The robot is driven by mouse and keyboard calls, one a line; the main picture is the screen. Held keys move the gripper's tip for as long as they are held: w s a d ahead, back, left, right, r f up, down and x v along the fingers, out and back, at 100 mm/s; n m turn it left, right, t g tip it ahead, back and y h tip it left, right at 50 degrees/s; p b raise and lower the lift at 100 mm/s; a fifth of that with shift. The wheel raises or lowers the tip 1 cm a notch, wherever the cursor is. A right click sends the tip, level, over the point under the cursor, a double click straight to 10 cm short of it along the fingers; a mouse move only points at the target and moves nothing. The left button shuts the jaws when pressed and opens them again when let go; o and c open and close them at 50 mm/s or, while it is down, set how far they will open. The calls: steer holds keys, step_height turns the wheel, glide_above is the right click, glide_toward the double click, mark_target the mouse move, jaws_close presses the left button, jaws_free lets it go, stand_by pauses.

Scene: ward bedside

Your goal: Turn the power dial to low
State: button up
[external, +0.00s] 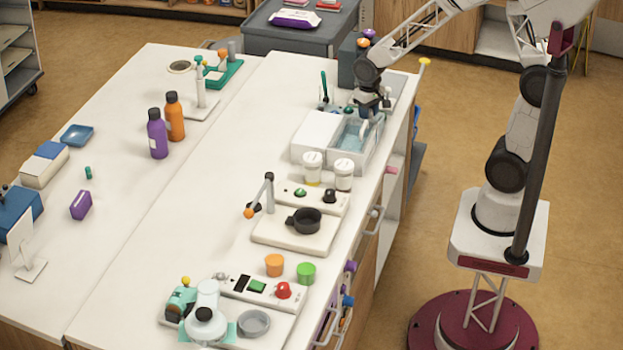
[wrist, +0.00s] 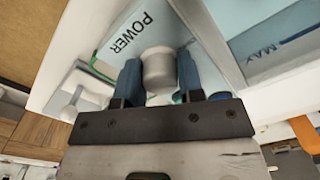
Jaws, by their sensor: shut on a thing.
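The power dial (wrist: 158,72) is a grey cylinder on a pale panel (wrist: 122,50) lettered POWER in the wrist view. My gripper (wrist: 159,66) has its two blue fingers on either side of the dial, shut on it. In the external view my gripper (external: 369,112) points down at the far end of the white bench, just behind the water bath (external: 333,155). The dial is hidden there by my gripper and wrist. I cannot make out any low mark or the dial's pointer.
The bath's wall with a MAX mark (wrist: 270,47) is close to the right of my gripper in the wrist view. Two lidded jars (external: 344,174) stand in front of the bath. A dark green upright item (external: 323,88) stands left of my gripper.

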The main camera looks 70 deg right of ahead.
steer(key=shift+m, duration=1.3)
steer(key=o, duration=0.7)
steer(key=shift+c, duration=0.2)
steer(key=shift+r, duration=0.1)
steer(key=shift+r, duration=3.85)
